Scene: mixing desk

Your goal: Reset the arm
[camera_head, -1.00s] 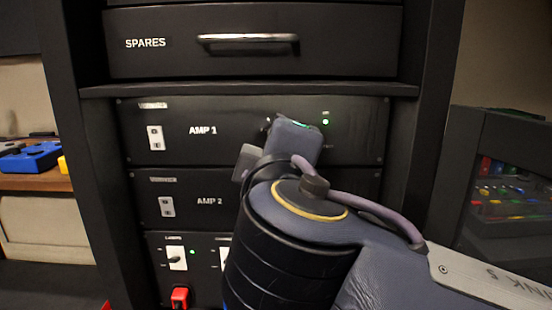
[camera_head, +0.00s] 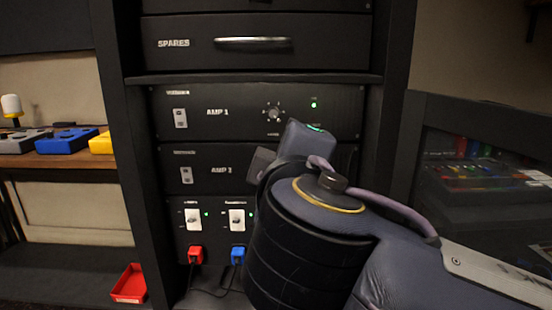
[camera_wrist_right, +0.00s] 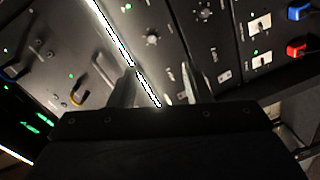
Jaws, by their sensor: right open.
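My right arm (camera_head: 310,230) comes in from the right in the head view, in front of the lower part of the black rack. Its wrist covers part of the AMP 2 panel (camera_head: 200,170) and the right side of the switch panel below. The fingers cannot be made out there. In the wrist view my right gripper (camera_wrist_right: 160,88) is open, its two dark fingers apart with nothing held between them. The rack fronts lie beyond the fingertips. My left gripper is not in view.
The AMP 1 panel (camera_head: 218,126) has a dial (camera_head: 273,113) and a lit green light. A SPARES drawer (camera_head: 200,50) is above. Red (camera_head: 195,255) and blue (camera_head: 238,256) plugs sit below the switches. A red tray (camera_head: 130,284) lies lower left. A glass-fronted cabinet (camera_head: 480,180) stands right.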

